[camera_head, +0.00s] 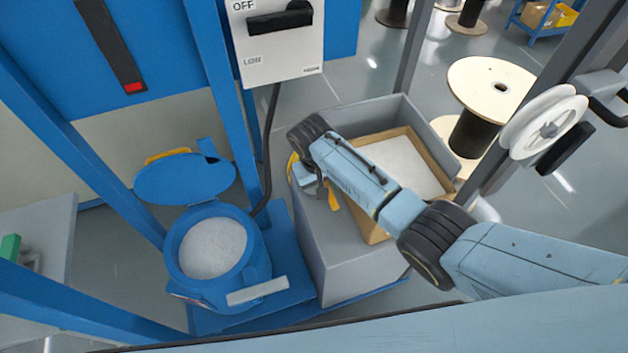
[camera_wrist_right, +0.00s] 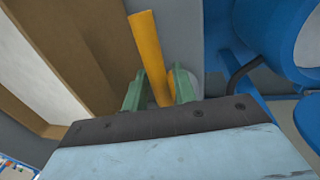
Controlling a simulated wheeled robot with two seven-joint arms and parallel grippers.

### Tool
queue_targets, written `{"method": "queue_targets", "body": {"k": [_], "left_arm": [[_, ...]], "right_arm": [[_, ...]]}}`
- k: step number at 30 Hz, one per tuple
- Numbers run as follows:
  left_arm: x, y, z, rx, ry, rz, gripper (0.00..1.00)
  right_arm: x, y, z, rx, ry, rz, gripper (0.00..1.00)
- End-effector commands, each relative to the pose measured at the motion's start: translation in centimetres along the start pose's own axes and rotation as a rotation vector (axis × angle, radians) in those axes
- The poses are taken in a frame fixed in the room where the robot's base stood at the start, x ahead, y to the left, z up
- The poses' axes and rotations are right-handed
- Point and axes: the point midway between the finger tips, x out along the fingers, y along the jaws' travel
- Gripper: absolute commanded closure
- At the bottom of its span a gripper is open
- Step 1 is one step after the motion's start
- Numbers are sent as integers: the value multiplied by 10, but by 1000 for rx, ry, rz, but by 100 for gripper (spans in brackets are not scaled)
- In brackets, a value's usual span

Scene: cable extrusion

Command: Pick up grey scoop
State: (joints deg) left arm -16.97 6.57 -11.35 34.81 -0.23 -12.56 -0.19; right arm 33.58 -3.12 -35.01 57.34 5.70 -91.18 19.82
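My right arm comes in from the right in the head view, its gripper (camera_head: 306,180) pointing down over a grey box, mostly hidden behind the wrist. In the right wrist view the two green fingers (camera_wrist_right: 159,93) are apart, with a yellow-orange bar (camera_wrist_right: 148,50) between them. The bar looks like a handle; a gap shows beside the left finger, and I cannot tell whether the right one touches it. A pale rounded piece (camera_wrist_right: 182,82) shows behind the right finger, mostly hidden. I cannot make out a grey scoop clearly. My left gripper is out of view.
The grey box (camera_head: 350,275) holds an open carton (camera_head: 440,165) of white material. A blue drum (camera_head: 262,262) with its lid (camera_head: 185,178) open stands to the left, full of pale granules. Blue posts, a switch box (camera_head: 275,58) and a white spool (camera_head: 543,128) stand around.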

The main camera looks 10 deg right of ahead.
Motion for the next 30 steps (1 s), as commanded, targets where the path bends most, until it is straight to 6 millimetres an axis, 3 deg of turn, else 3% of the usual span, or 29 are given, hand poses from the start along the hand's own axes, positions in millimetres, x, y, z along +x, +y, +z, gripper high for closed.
{"method": "queue_targets", "body": {"k": [1,6,19,23,30], "left_arm": [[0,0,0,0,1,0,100],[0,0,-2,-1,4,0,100],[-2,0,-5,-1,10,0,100],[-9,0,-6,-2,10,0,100],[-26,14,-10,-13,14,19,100]], "right_arm": [[0,0,0,0,0,0,80],[0,0,0,0,0,0,100],[-3,1,-1,0,2,0,100],[-20,4,-1,0,4,-1,100],[-68,13,-1,0,4,-1,100]]}}
